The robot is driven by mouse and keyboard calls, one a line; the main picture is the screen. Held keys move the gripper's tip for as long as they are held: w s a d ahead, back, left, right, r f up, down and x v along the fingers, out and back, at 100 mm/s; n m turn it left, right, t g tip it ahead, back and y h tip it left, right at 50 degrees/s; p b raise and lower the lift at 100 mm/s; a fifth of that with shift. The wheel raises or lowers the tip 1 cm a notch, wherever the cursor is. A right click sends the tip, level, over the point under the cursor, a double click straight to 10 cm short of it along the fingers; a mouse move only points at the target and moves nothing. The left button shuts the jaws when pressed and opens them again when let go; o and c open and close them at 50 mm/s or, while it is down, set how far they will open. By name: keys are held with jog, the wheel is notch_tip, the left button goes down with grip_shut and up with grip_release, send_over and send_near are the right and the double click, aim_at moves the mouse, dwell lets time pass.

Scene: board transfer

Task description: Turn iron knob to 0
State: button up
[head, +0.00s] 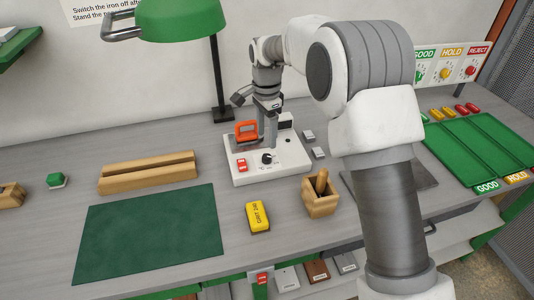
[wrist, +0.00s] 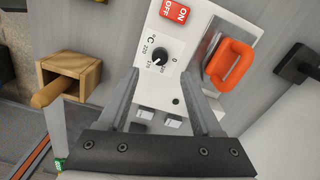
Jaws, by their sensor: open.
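The iron knob (wrist: 160,53) is a round black dial on the white iron station (wrist: 148,25); a 0 and several temperature numbers are printed around it. A white mark shows on the knob, but I cannot tell clearly which number it points to. The knob also shows small and dark in the head view (head: 267,158). My gripper (wrist: 158,82) is open and empty, its two fingers apart above the station, over the knob's near side in the wrist view. It does not hold the knob. In the head view, my gripper (head: 267,138) is over the station's back part.
The orange-handled iron (wrist: 231,63) sits on the station beside the knob. A red ON/OFF switch (wrist: 176,12) is on the same panel. A wooden box (head: 320,197) with a handle stands right of the station, and a yellow block (head: 257,217) lies in front.

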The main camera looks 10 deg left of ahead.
aim_at(267, 156)
notch_tip(267, 156, down, 8)
jog(key=shift+r, duration=0.1)
grip_shut()
dwell(0.5)
